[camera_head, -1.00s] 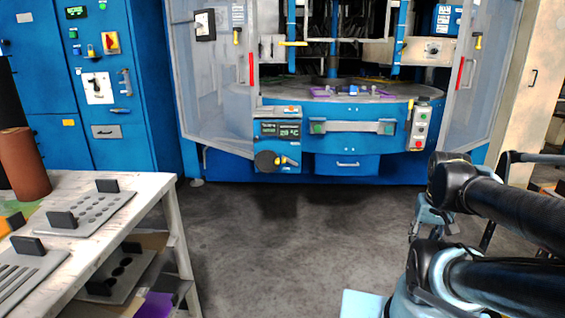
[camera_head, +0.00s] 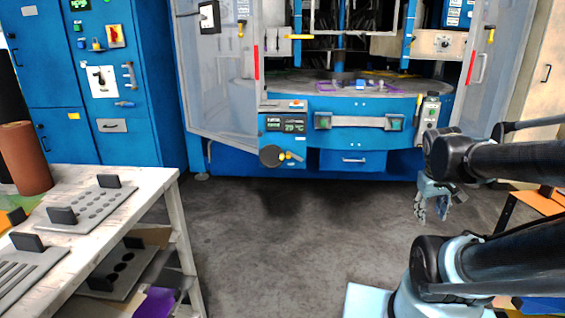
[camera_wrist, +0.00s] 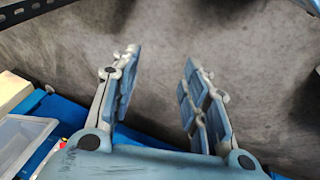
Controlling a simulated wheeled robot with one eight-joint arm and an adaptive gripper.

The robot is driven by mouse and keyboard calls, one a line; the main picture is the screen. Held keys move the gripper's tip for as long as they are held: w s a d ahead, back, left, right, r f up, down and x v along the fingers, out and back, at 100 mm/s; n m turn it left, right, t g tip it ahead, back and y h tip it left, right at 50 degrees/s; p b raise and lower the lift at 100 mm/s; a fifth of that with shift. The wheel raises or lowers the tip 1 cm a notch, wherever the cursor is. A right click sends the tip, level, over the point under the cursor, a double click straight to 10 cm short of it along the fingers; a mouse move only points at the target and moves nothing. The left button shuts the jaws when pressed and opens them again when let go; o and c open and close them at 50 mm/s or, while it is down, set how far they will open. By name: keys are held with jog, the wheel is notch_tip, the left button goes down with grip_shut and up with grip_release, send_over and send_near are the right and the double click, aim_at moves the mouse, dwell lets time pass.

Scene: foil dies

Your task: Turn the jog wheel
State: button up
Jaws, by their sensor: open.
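The jog wheel (camera_head: 270,156) is a dark round disc with a yellow handle at its right side. It sits low on the front of the blue machine, under a small display panel (camera_head: 283,124). My gripper (camera_head: 434,208) hangs fingers down at the right of the head view, well apart from the wheel. In the wrist view my gripper (camera_wrist: 160,62) has its two blue-grey fingers spread, with only bare floor between them. The jog wheel cannot be made out in the wrist view.
A white workbench (camera_head: 150,190) with punched plates stands at the left front. A blue cabinet (camera_head: 125,75) stands behind it. The grey floor (camera_head: 290,240) before the machine is clear. The machine's transparent door (camera_head: 225,80) stands left above the wheel. An orange-topped stand (camera_head: 540,203) is at the right.

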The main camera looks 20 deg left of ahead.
jog(key=w+a+r+n+t+h, duration=0.15)
jog(key=w+a+n, duration=0.25)
jog(key=w, duration=0.5)
jog(key=w+a+r+n+t, duration=0.2)
jog(key=w+a+n, duration=0.2)
jog(key=w, duration=0.5)
jog(key=w+a+r+n+t+h, duration=0.15)
jog(key=w+a+n, duration=0.3)
jog(key=w, duration=0.45)
jog(key=n+t+y, duration=0.9)
jog(key=n, duration=1.1)
send_near(282, 158)
jog(key=x, duration=0.9)
jog(key=shift+w+a+f, duration=0.1)
jog(key=shift+w, duration=0.25)
